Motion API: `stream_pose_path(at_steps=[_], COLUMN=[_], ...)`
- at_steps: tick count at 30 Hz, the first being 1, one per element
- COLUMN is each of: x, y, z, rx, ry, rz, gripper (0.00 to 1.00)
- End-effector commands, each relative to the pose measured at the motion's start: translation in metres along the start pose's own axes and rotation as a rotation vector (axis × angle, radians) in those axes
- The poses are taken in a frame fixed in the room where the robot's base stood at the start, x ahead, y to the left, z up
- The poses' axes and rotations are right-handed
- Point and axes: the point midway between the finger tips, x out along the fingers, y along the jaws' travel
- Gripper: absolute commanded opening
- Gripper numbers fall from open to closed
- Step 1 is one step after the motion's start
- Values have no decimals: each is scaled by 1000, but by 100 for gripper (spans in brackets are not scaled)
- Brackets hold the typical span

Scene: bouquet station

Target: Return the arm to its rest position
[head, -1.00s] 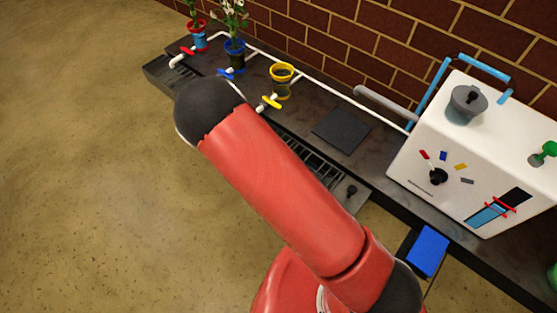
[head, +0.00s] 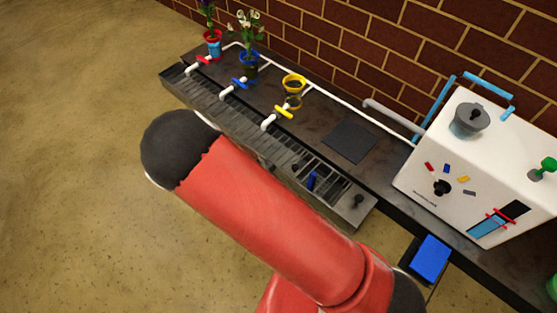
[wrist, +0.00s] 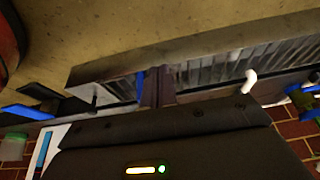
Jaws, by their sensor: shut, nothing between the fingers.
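My red arm (head: 270,220) crosses the head view from the lower right, its dark rounded joint (head: 180,145) over the floor in front of the bench. In the wrist view my gripper (wrist: 157,76) is shut and empty, its dark fingers close together. They appear in front of the slatted drain trough (wrist: 215,68); I cannot tell whether they touch it. In the head view the gripper is mostly hidden behind the arm.
The dark bench (head: 340,100) holds a red pot (head: 213,45), a blue pot (head: 249,68), a yellow pot (head: 293,87), a dark mat (head: 350,141) and a white machine (head: 465,165). White taps overhang the trough. A blue block (head: 431,257) is at the front. The left floor is clear.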

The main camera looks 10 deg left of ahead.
Motion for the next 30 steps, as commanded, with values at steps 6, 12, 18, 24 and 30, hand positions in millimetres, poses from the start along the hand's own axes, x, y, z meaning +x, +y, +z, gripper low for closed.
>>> stream_pose_path(at_steps=[6, 12, 18, 24, 30], x=[-8, -65, -150, -235, -313], y=[0, 6, 29, 70, 129], z=[-3, -36, -90, -143, -184], rx=[3, -6, -72, -171, -295], ry=[-16, -141, -268, -298, -228], rz=[-1, -28, -119, -241, -339], gripper=[0, 0, 0, 0, 0])
